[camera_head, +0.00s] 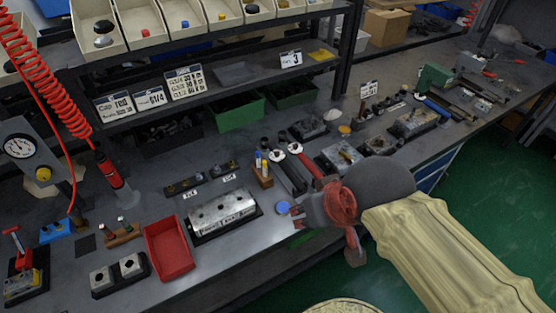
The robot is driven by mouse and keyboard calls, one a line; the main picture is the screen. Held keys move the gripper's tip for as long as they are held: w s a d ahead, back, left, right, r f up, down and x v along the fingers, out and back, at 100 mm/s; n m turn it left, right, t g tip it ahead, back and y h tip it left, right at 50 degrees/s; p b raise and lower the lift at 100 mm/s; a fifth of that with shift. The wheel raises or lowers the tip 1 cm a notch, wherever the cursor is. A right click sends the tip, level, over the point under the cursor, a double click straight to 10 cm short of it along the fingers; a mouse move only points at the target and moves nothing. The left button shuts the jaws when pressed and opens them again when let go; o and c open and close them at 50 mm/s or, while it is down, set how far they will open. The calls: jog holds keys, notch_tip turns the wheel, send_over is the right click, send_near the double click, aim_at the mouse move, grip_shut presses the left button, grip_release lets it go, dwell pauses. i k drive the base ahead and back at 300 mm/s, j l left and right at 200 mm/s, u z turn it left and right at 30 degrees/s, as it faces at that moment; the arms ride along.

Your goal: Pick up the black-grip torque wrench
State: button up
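Two wrenches with silver heads lie side by side on the bench in the middle of the view. The black-grip torque wrench (289,175) is on the left, with its head toward the back. The red-grip wrench (306,164) lies just to its right, its near end close to or behind my arm. My gripper (298,217) is in front of the wrenches, at the near bench edge, apart from the black grip as far as I can see. Its fingers are small and partly hidden by its own body, so I cannot tell its opening. I see nothing held.
A small wooden holder (261,172) with markers stands left of the black-grip wrench. A metal valve block (221,213) and a red tray (169,249) are further left. A blue round cap (283,208) lies near the gripper. More blocks (341,157) stand right. A shelf (210,85) overhangs behind.

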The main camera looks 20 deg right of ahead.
aim_at(264, 141)
jog(key=u, duration=1.95)
jog(key=z, duration=2.1)
jog(key=i+l+u, duration=0.25)
jog(key=i+l, duration=0.15)
jog(key=i+l+u, duration=0.25)
jog(key=l, duration=0.25)
jog(key=i, duration=0.1)
